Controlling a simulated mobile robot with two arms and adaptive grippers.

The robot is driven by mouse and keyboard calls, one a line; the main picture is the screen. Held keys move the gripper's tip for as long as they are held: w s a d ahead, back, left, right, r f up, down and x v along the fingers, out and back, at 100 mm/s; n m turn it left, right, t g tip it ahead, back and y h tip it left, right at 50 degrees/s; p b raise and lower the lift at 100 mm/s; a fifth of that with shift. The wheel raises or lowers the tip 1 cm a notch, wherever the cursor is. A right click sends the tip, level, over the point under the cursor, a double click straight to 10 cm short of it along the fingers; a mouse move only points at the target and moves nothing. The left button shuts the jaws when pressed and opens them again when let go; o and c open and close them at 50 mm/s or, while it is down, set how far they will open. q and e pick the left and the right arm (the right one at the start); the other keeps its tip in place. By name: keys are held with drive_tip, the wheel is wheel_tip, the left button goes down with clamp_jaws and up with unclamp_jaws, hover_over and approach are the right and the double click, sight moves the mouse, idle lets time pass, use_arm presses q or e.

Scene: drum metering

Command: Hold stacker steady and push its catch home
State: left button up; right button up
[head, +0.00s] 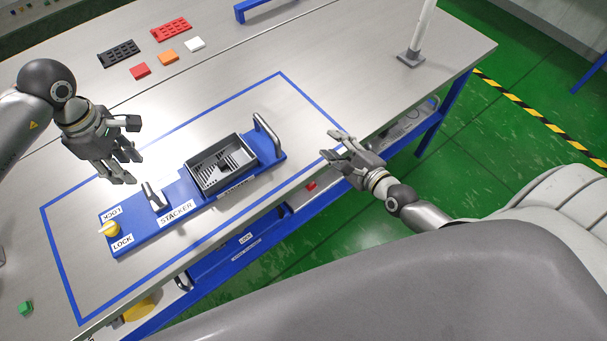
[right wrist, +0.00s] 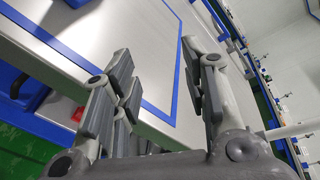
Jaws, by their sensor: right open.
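The stacker (head: 206,207) is a blue base plate labelled STACKER, lying inside a blue taped outline on the table. It carries a dark slotted tray (head: 205,182), a metal bar handle (head: 266,134) at its right end and a small upright dark and metal lever (head: 152,195) left of the tray. A yellow knob (head: 110,229) sits at its left end between two LOCK labels; which part is the catch I cannot tell. My left gripper (head: 133,150) is open and empty above the plate's left half. My right gripper (head: 334,147) is open and empty, right of the handle and apart from it.
Black and red slotted blocks (head: 171,29) and several small coloured blocks (head: 168,57) lie at the back left. A grey post (head: 411,57) stands at the back right. A green block (head: 25,307) lies at front left. The table around the plate is clear.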

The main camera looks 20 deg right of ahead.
sight(279, 147)
drive_tip(key=s+a+m+t, duration=0.3)
drive_tip(key=s+a+m, duration=0.2)
drive_tip(key=a+m, duration=0.7)
drive_tip(key=w, duration=0.3)
drive_tip(key=w+a, duration=0.1)
drive_tip(key=w, duration=0.6)
drive_tip(key=shift+w+a+r, duration=0.25)
drive_tip(key=shift+w+r, duration=0.05)
drive_tip(key=shift+w, duration=0.05)
drive_tip(key=shift+c, duration=0.3)
clamp_jaws()
